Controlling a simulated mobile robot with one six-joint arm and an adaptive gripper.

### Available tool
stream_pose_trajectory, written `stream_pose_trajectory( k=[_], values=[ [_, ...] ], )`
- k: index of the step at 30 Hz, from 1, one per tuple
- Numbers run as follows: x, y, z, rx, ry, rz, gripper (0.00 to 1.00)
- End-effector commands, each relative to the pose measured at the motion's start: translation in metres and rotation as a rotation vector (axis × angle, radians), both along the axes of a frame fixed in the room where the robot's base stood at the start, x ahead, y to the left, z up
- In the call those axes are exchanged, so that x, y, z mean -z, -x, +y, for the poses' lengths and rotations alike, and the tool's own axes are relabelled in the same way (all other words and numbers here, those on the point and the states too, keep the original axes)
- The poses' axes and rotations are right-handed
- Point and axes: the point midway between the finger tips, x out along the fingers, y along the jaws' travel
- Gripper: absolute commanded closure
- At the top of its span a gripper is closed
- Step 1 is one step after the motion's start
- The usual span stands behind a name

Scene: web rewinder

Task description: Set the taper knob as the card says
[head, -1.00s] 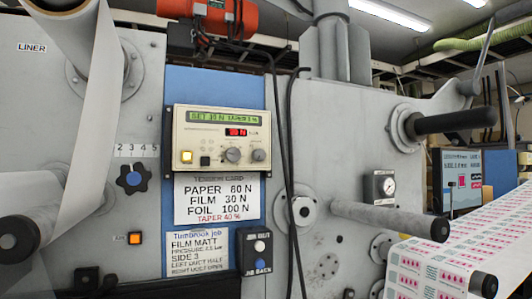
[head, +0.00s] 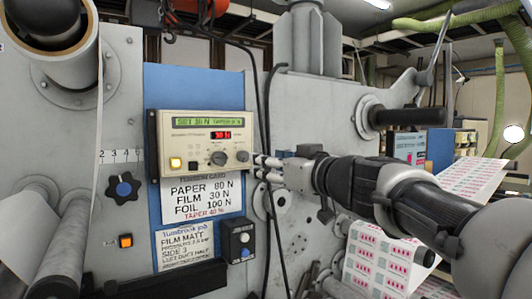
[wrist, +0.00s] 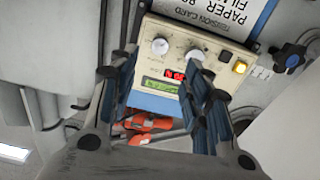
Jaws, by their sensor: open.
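The cream control box (head: 165,128) has a green display (head: 206,122), a red readout (head: 221,135), a larger knob (head: 218,158) and a smaller knob (head: 242,156) at its right. The green display reads SET, about 30 N, and TAPER with a blurred value. The white tension card (head: 183,204) below reads paper 80 N, film 30 N, foil 100 N, taper 40 %. My gripper (head: 258,167) is open and empty, just right of the box by the smaller knob. In the wrist view the smaller knob (wrist: 160,46) lies between the fingers, apart from them; the larger knob (wrist: 194,57) is beside the right finger.
A job card (head: 188,243) reads film matt, side 3. Black cables (head: 270,110) hang close by my gripper. A roller (head: 408,117) juts out right.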

Motion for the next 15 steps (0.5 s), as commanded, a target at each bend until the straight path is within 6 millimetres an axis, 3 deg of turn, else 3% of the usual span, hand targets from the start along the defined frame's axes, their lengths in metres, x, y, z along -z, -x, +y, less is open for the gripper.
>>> stream_pose_trajectory(
  k=[9, 15],
  values=[
    [-0.003, -0.058, 0.04, -0.002, 0.0, 0.003, 0.55],
    [-0.002, -0.082, 0.055, -0.001, 0.001, 0.001, 0.55]
  ],
)
